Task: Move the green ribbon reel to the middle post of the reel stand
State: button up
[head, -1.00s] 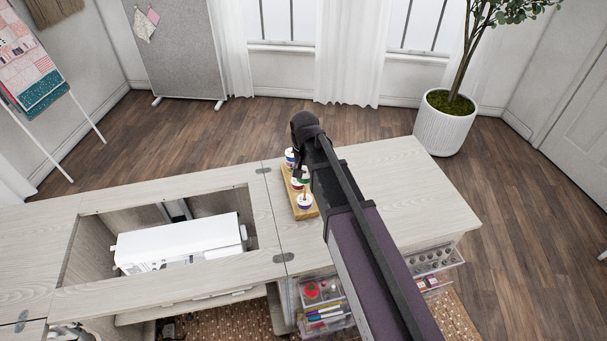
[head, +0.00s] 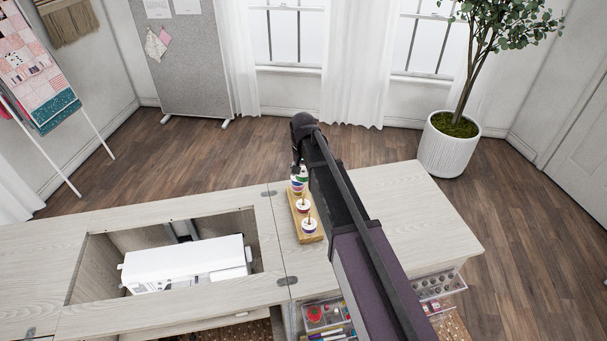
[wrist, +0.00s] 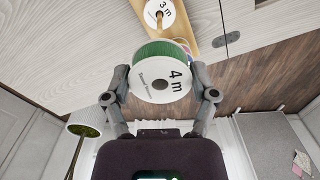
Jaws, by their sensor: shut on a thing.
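The green ribbon reel (wrist: 163,70), with a white face marked "4 m", is between the two fingers of my gripper (wrist: 160,98), which is shut on it. In the head view, the green reel (head: 302,175) shows at the far end of the wooden reel stand (head: 313,239), partly hidden by my gripper (head: 298,168). It appears above the stand; the exact gap is unclear. A reel marked "3 m" (wrist: 166,14) shows on a post in the wrist view.
The stand lies on the pale cabinet top (head: 400,210), which is clear to the right. A white sewing machine (head: 185,262) sits in the opening at left. Clear drawers (head: 440,286) stick out at the front. A potted tree (head: 447,150) stands beyond.

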jog(key=shift+f+b, duration=2.45)
jog(key=shift+f+b, duration=2.25)
jog(key=o, duration=0.9)
jog(key=shift+c, duration=0.2)
jog(key=shift+r, duration=0.1)
notch_tip(320, 180, up, 9)
jog(key=p, duration=0.9)
jog(key=shift+r+p, duration=0.2)
jog(key=shift+p, duration=0.1)
jog(key=shift+s+d+f+b, duration=0.4)
jog(key=shift+s+f+b, duration=0.2)
jog(key=shift+s, duration=0.85)
jog(key=shift+s+d+f+b, duration=0.45)
jog(key=shift+s+f+b, duration=0.2)
jog(key=shift+s, duration=0.75)
jog(key=shift+s+d+f+b, duration=0.4)
jog(key=shift+s+f+b, duration=0.2)
jog(key=shift+s, duration=0.85)
